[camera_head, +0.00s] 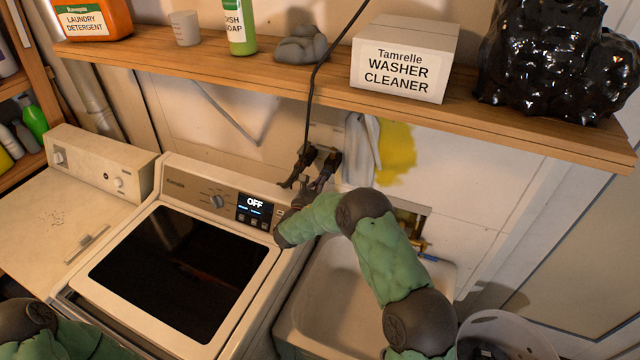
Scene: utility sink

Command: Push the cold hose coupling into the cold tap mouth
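My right gripper (320,158) is up against the wall behind the washer's control panel, its dark fingers pointing up and away from me. The fingers show a gap, but what lies between them is too small and dark to make out. I cannot tell the cold hose coupling or the cold tap mouth apart there; the gripper may hide them. A thin black cord or hose (311,95) runs down over the shelf to the gripper's fingertips. Only part of my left arm shows at the bottom left; its gripper is out of view.
A wooden shelf (210,64) crosses above the gripper, carrying a washer cleaner box (402,62) and a black bag (555,60). The washer (150,300) stands below. A white sink (325,300) lies under my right arm. A blue-handled fitting (428,257) shows behind that arm.

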